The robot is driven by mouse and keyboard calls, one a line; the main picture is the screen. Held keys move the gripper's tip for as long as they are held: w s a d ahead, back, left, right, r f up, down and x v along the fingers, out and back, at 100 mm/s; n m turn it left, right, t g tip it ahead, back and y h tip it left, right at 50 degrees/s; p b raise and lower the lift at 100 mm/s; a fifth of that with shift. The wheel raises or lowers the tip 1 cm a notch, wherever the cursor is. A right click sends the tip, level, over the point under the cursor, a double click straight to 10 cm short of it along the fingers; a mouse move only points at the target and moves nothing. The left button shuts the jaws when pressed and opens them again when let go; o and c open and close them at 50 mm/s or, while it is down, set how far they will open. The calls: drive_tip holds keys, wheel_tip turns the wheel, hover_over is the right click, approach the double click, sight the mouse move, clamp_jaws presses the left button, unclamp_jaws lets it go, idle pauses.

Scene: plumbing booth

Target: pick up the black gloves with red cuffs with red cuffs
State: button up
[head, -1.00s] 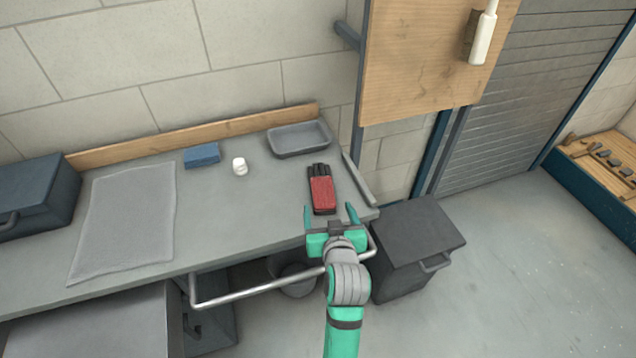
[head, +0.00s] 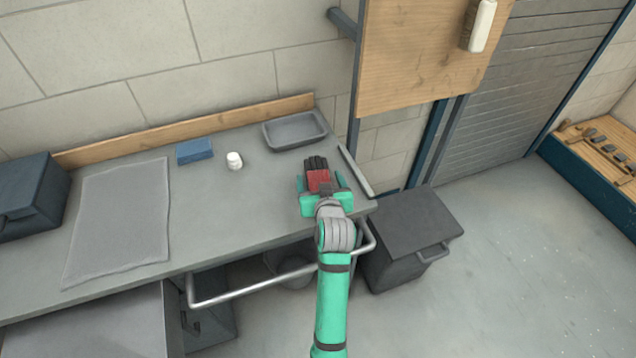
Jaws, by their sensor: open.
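The black gloves with red cuffs (head: 318,178) lie on the grey workbench (head: 240,215) near its right end. The black fingers point to the back and the red cuffs face me. My gripper (head: 319,180) is open over the cuff end, with one green finger on each side of the gloves. The gripper body hides the near part of the cuffs. I cannot tell whether the fingers touch the gloves.
A grey tray (head: 295,143) stands behind the gloves. A white cap-like item (head: 234,160), a blue block (head: 195,151), a grey cloth (head: 118,222) and a dark toolbox (head: 30,197) lie to the left. A rail (head: 250,291) runs along the bench front. A dark bin (head: 412,235) stands at right.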

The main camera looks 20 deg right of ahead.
drive_tip(key=shift+x, duration=1.45)
drive_tip(key=shift+d+r, duration=0.1)
drive_tip(key=shift+r, duration=0.05)
drive_tip(key=shift+s, duration=0.15)
drive_tip(key=shift+c, duration=1.3)
drive_tip(key=c, duration=0.9)
drive_tip(key=shift+r, duration=0.1)
